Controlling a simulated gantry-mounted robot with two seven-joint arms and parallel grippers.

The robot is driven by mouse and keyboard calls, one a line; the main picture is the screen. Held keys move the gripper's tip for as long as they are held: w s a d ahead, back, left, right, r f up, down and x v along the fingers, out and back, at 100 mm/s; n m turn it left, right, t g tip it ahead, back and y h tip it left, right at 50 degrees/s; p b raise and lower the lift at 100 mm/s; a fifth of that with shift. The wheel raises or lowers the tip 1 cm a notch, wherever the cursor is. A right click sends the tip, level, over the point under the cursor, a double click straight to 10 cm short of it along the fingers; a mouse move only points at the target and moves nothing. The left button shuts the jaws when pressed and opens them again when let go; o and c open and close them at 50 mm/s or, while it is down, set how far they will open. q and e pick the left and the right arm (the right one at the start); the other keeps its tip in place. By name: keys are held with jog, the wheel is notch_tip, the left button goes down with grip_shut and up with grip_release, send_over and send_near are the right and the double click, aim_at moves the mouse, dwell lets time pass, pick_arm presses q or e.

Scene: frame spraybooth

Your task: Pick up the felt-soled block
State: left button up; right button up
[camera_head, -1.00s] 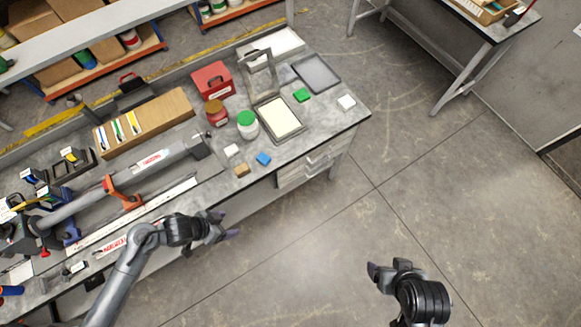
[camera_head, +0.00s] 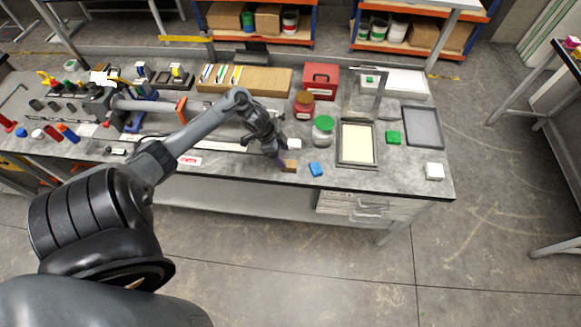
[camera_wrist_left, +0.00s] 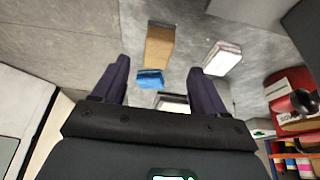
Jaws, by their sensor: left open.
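A small tan block (camera_head: 290,166) lies near the bench's front edge; in the left wrist view it (camera_wrist_left: 159,46) shows beyond the fingertips. Neither view shows a felt sole on any block. A blue piece (camera_head: 316,169) lies right of it, also in the wrist view (camera_wrist_left: 150,78). A white block (camera_head: 295,143) lies behind it, also in the wrist view (camera_wrist_left: 222,58). My left gripper (camera_head: 280,157) is open and empty, just left of and close to the tan block. In the wrist view its dark purple fingers (camera_wrist_left: 158,68) are spread apart. My right gripper is out of view.
A green-lidded jar (camera_head: 323,130), a red-brown jar (camera_head: 304,104) and a framed screen (camera_head: 342,160) stand behind and to the right. A green block (camera_head: 393,137), another white block (camera_head: 434,171) and a grey tray (camera_head: 423,127) are farther right. The front bench edge is close.

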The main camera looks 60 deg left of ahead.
aim_at(288, 163)
pick_arm(q)
jog(key=shift+s+x, duration=0.1)
jog(key=shift+x, duration=1.5)
jog(key=shift+s+x, duration=0.15)
jog(key=shift+x, duration=1.45)
jog(key=c, duration=1.1)
